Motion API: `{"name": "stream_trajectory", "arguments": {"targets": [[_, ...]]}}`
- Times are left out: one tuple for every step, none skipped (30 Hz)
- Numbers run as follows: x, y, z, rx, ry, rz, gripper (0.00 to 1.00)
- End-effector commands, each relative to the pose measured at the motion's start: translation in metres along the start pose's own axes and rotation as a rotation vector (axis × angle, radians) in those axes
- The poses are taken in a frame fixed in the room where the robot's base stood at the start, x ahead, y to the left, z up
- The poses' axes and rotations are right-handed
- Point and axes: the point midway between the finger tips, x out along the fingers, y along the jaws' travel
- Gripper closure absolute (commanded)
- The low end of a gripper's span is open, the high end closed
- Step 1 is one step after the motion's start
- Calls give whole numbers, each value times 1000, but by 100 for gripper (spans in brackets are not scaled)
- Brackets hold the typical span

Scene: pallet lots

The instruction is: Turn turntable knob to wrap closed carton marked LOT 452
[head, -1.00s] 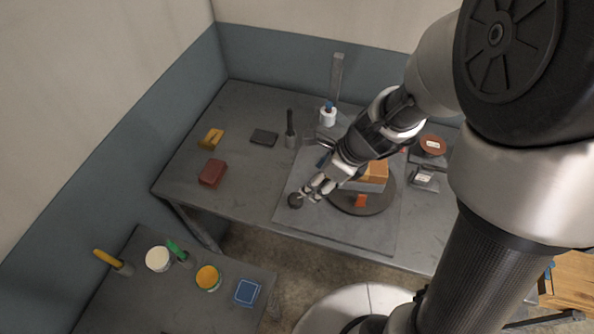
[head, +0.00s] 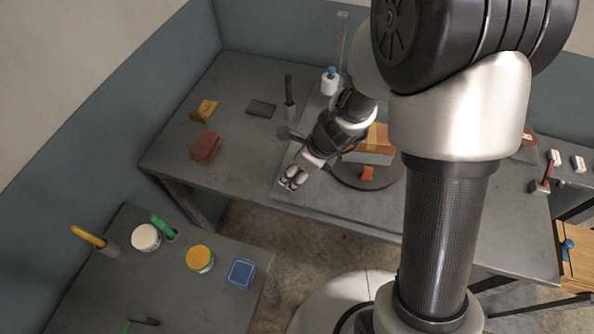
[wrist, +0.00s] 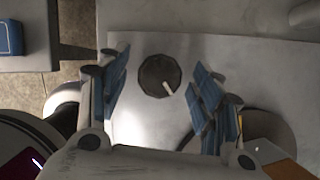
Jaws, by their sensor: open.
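The turntable knob (wrist: 154,84) is a dark faceted disc with a pale pointer aimed to the lower right in the wrist view. My gripper (wrist: 162,70) is open, one blue-padded finger on each side of the knob. In the head view my gripper (head: 289,180) hides the knob. The carton (head: 371,157), white below and orange-brown on top, sits on the dark round turntable (head: 345,176), partly behind my arm. An orange tag (head: 367,173) is at its front. No lot marking is readable.
A white bottle with a blue top (head: 330,82) and a dark upright tool (head: 290,95) stand behind. A red block (head: 205,146), yellow block (head: 204,110) and dark flat block (head: 261,108) lie left. A lower table (head: 215,300) holds tubs and a blue box (head: 241,274).

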Motion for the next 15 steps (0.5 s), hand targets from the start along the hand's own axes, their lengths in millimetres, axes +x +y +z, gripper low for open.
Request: {"name": "stream_trajectory", "arguments": {"targets": [[0,0,0,0,0,0,40],[0,0,0,0,0,0,40],[0,0,0,0,0,0,40],[0,0,0,0,0,0,40],[0,0,0,0,0,0,40],[0,0,0,0,0,0,43],[0,0,0,0,0,0,44],[0,0,0,0,0,0,46],[0,0,0,0,0,0,49],[0,0,0,0,0,0,51],[0,0,0,0,0,0,53],[0,0,0,0,0,0,56],[0,0,0,0,0,0,58],[0,0,0,0,0,0,60],[0,0,0,0,0,0,62]]}}
